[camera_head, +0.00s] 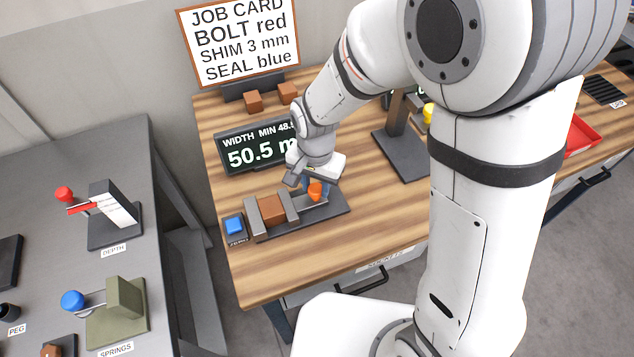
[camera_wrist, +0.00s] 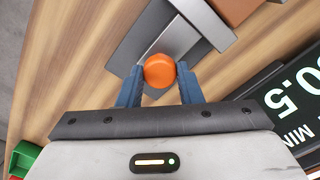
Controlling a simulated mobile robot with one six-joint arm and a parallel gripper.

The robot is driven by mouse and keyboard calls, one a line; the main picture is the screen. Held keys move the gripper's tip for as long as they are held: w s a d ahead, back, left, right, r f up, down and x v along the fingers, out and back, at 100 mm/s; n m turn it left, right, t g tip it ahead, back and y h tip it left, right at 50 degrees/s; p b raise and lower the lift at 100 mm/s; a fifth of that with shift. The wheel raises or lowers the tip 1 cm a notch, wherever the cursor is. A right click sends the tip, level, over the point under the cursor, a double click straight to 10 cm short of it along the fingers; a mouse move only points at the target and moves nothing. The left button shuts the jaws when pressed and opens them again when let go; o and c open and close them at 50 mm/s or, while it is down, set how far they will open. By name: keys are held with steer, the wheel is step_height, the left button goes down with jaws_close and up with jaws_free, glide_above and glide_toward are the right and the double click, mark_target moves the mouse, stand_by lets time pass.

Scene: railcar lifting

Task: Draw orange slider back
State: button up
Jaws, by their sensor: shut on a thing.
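The orange slider knob (camera_head: 315,191) sits on the dark grey gauge base (camera_head: 330,209) on the wooden bench. In the wrist view the orange knob (camera_wrist: 159,71) is between the two blue fingers of my gripper (camera_wrist: 159,86), which is shut on it. A brown block (camera_head: 271,209) stands between two grey jaws of the gauge, and my gripper is to its right. The display (camera_head: 254,152) behind reads 50.5, with "WIDTH" and "MIN 48" above; its right end is hidden by my arm.
A blue button (camera_head: 234,225) is at the gauge's left end. Two brown blocks (camera_head: 253,101) lie near the job card (camera_head: 240,40). A dark stand (camera_head: 400,150) is to the right. The bench in front of the gauge is clear.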

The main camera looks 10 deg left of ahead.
jaws_close()
steer(key=shift+w+d+b, duration=0.4)
steer(key=shift+w+d, duration=0.1)
steer(key=shift+d, duration=0.25)
steer(key=o, duration=0.8)
jaws_free()
steer(key=shift+r, duration=0.1)
step_height(320, 180, up, 8)
steer(key=shift+f+b, duration=0.15)
steer(key=shift+b, duration=0.2)
steer(key=s+d+r+n+t, duration=0.1)
steer(key=s+d+r, duration=0.1)
steer(key=d, duration=0.5)
steer(key=s+d+r+t, duration=0.1)
steer(key=s+d+r, duration=0.2)
steer(key=d, duration=0.4)
steer(key=s+d+r+n+t, duration=0.1)
steer(key=s+d+r, duration=0.2)
steer(key=d, duration=0.5)
steer(key=shift+s+r+n, duration=0.1)
steer(key=shift+s+n, duration=0.2)
steer(key=shift+s, duration=0.25)
